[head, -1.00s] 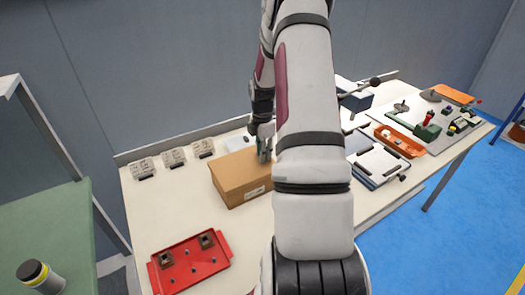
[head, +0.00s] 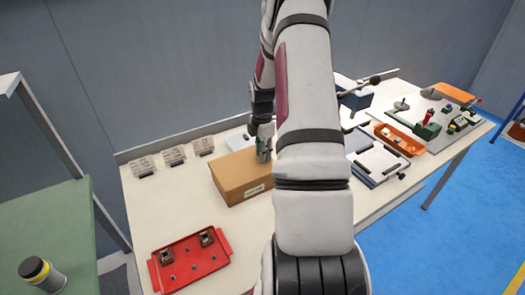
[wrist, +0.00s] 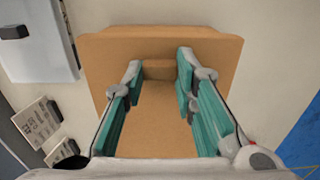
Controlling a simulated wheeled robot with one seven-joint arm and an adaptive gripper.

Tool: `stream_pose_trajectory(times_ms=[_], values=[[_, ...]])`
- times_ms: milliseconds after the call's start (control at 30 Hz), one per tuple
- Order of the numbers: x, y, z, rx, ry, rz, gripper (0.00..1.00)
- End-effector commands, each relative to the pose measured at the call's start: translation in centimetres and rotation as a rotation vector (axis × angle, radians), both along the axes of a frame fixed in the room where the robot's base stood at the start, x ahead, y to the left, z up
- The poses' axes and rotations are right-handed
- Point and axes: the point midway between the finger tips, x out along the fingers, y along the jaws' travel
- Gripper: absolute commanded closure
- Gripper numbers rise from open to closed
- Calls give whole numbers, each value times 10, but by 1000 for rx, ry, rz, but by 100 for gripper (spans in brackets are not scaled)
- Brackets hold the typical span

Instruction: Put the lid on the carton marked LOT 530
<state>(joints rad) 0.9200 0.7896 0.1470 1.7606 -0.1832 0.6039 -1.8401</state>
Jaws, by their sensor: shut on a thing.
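The label is too small to read as LOT 530. A flat brown lid (wrist: 220,52) with a raised block (wrist: 158,70) fills the middle of the wrist view. In the head view the lid (head: 232,168) is over the carton's top, with no clear gap between them. I cannot tell whether it is fully seated. My gripper (wrist: 160,72) is shut on the lid's raised block. My arm hides the carton's right end in the head view.
A red tray (head: 190,262) with metal parts lies in front. Right of my arm are a clipboard-like board (head: 376,162), an orange tray (head: 400,138) and a dark blue box (head: 356,100).

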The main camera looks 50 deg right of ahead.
Motion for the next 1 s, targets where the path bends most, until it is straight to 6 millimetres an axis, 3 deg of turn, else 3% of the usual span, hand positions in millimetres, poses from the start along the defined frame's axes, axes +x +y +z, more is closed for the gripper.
stream_pose_trajectory(times_ms=[267, 300, 400, 600, 733, 1000], values=[[0, 0, -1, 0, -1, 0, 96], [0, 0, -1, 0, -1, 0, 70], [0, 0, -1, 0, -1, 0, 51], [0, 0, -1, 0, -1, -1, 51], [0, 0, -1, 0, -1, -1, 31], [0, 0, -1, 0, -1, -1, 31]])
